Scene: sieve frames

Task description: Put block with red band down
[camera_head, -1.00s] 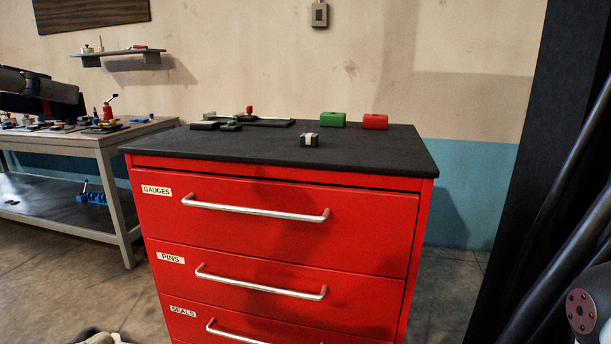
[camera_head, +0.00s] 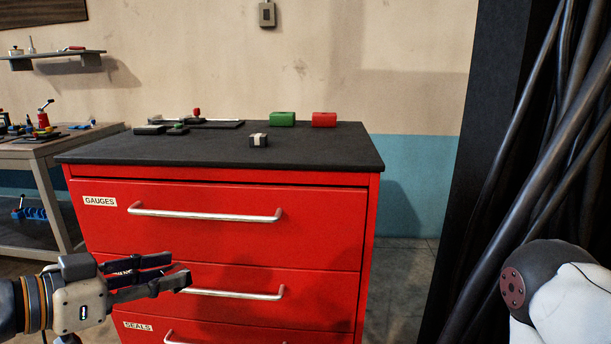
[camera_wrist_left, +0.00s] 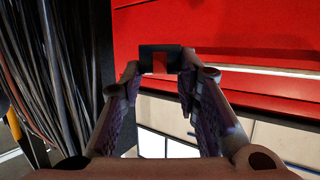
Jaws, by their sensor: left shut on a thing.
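In the left wrist view a dark block with a red band (camera_wrist_left: 160,62) sits between the fingertips of my left gripper (camera_wrist_left: 160,76). The gripper is shut on it. In the head view my left gripper (camera_head: 178,277) is at the lower left, in front of the red drawer cabinet (camera_head: 230,225) and below its top. The block is hard to make out there among the dark fingers. A dark block with a white band (camera_head: 258,140) stands on the cabinet's black top (camera_head: 315,152). My right gripper is out of view.
A green block (camera_head: 283,119) and a red block (camera_head: 324,120) stand at the back of the top. A dark flat fixture (camera_head: 222,124) and small dark pieces (camera_head: 150,130) lie back left. The top's front strip is clear. Drawer handles (camera_head: 205,214) stick out. Black cables (camera_head: 540,150) hang right.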

